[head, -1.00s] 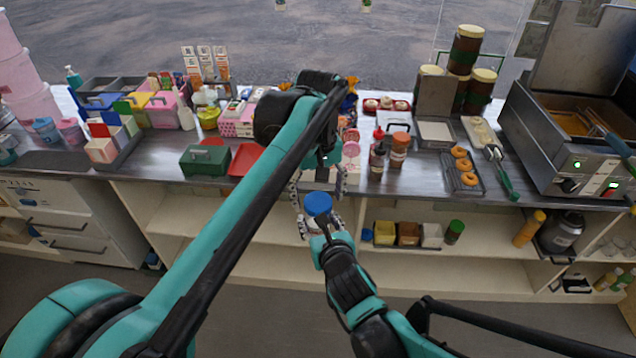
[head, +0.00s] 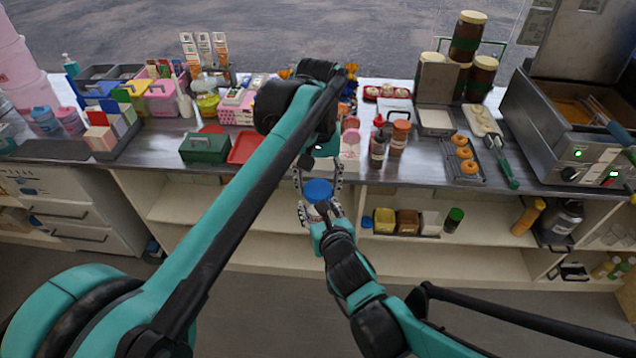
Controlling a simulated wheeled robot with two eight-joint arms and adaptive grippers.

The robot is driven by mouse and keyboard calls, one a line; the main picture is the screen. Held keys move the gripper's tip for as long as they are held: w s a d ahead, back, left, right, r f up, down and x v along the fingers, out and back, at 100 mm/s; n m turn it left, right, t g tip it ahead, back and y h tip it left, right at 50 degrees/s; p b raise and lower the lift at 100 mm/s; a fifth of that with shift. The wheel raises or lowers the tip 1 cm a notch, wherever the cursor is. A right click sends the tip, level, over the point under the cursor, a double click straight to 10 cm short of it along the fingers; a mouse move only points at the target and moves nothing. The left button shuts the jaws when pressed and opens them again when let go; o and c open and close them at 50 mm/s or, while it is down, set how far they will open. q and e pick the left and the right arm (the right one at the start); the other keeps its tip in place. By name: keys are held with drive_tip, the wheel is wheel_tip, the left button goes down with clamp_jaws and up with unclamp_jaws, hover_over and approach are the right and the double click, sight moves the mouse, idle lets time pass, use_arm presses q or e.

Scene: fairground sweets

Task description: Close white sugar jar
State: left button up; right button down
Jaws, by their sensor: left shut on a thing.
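A blue lid (head: 318,191) shows from above, in front of the counter's front edge. My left gripper (head: 318,184) comes down from above with one finger on each side of the lid and is shut on it. Below the lid, a little of the pale white sugar jar (head: 313,212) shows. My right gripper (head: 319,211) comes up from below, its fingers around the jar, and seems shut on it. The jar is held in the air. Whether the lid sits fully on the jar's rim cannot be told from this angle.
Behind my grippers is the counter (head: 350,182) with a green box (head: 205,147), a red tray (head: 246,148), sauce bottles (head: 377,148) and a doughnut rack (head: 466,160). Small containers (head: 408,221) stand on the shelf below. The space in front of the shelves is free.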

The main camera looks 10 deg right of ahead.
use_arm(q)
drive_tip(key=m, duration=0.4)
drive_tip(key=shift+m, duration=0.3)
drive_tip(key=o, duration=1.4)
wheel_tip(320, 180, up, 12)
drive_tip(key=s+a+f+n+t, duration=0.2)
drive_tip(key=s+a+f, duration=0.2)
drive_tip(key=a+f, duration=0.3)
drive_tip(key=s+a+f+n+t, duration=0.2)
drive_tip(key=s+a+f, duration=0.3)
drive_tip(key=a+f, duration=0.3)
drive_tip(key=s+a+f+n+t, duration=0.2)
drive_tip(key=s+a+f, duration=0.3)
drive_tip(key=a, duration=0.5)
drive_tip(key=shift+a+f+n+t, duration=0.2)
drive_tip(key=shift+f+t, duration=0.1)
drive_tip(key=shift+f, duration=0.3)
drive_tip(key=shift+a+f+n+t, duration=0.2)
drive_tip(key=shift+f+t, duration=0.1)
drive_tip(key=shift+f, duration=0.3)
